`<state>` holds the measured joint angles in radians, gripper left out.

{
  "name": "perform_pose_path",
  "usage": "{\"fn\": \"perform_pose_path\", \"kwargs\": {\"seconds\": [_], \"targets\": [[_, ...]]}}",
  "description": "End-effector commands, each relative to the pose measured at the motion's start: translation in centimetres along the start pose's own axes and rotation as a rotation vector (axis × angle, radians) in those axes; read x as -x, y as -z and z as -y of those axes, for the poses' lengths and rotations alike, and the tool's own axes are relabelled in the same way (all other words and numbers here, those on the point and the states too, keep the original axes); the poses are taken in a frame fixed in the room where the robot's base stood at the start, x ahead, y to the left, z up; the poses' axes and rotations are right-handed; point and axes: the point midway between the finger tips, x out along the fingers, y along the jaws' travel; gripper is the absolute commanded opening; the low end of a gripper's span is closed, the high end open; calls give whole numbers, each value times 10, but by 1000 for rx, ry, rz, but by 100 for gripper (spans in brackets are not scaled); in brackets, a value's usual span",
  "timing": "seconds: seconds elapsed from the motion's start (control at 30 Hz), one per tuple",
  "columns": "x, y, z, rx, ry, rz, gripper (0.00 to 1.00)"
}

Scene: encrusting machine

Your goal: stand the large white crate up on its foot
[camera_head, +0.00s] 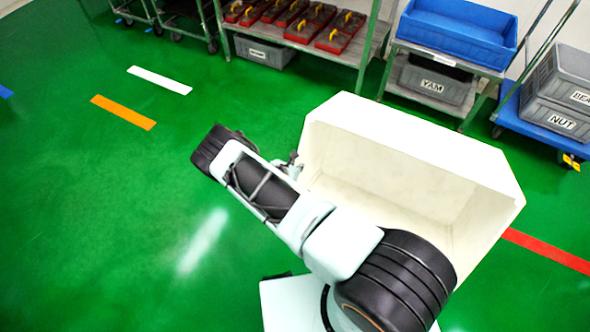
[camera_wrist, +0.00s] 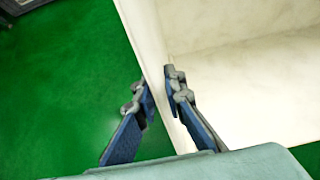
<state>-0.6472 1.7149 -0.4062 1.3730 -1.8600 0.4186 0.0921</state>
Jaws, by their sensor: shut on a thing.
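The large white crate (camera_head: 415,132) lies tipped on its side on the green floor, right of centre in the head view. Its open mouth faces me and its pale inside shows. My gripper (camera_head: 293,163) is at the crate's left side, partly hidden behind my arm. In the wrist view my gripper (camera_wrist: 159,85) has one finger on each side of the crate's wall edge (camera_wrist: 148,40), shut on it.
A metal shelf (camera_head: 330,45) with red trays and a grey bin (camera_head: 265,52) stands behind. A cart with a blue tub (camera_head: 455,35) and a YAM bin (camera_head: 436,84) stands behind the crate. Grey bins (camera_head: 558,118) on a blue dolly are at right. The left floor is clear.

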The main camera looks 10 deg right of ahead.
Motion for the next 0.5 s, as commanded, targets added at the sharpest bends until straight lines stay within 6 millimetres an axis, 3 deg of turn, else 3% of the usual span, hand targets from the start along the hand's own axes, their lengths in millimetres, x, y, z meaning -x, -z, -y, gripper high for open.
{"fn": "perform_pose_path", "kwargs": {"seconds": [0.1,0.5], "targets": [[0,-9,-2,2,-4,-7,0],[-1,-11,-2,3,-3,-13,0]]}}
